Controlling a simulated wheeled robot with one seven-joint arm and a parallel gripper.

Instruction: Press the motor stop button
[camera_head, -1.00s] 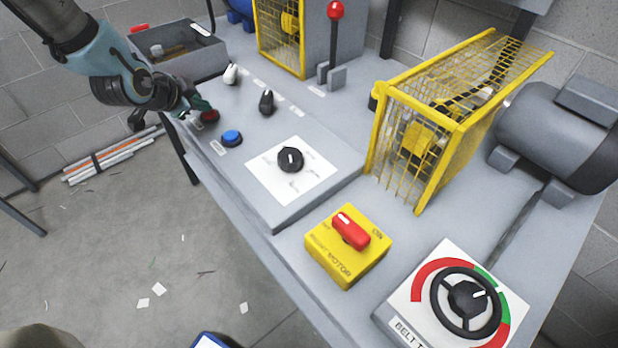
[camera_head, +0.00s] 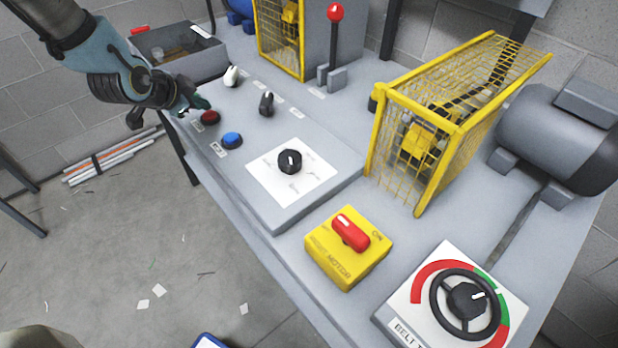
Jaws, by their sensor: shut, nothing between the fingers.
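A red round button (camera_head: 210,118) sits near the far left edge of the grey sloped control panel. A blue round button (camera_head: 232,140) is just nearer to me, with a small label beside it that I cannot read. The red button looks like the stop button, but I cannot read its label. My gripper (camera_head: 198,104) is at the panel's far left, just behind and left of the red button. Its fingers are dark, small and close together, shut with nothing held. There seems to be a small gap between them and the red button.
A white toggle (camera_head: 231,76), a black toggle (camera_head: 267,103) and a black knob (camera_head: 290,161) stand on the panel. A yellow box with a red switch (camera_head: 350,232) is nearer. A grey bin (camera_head: 180,52) lies behind my gripper; yellow guards stand right.

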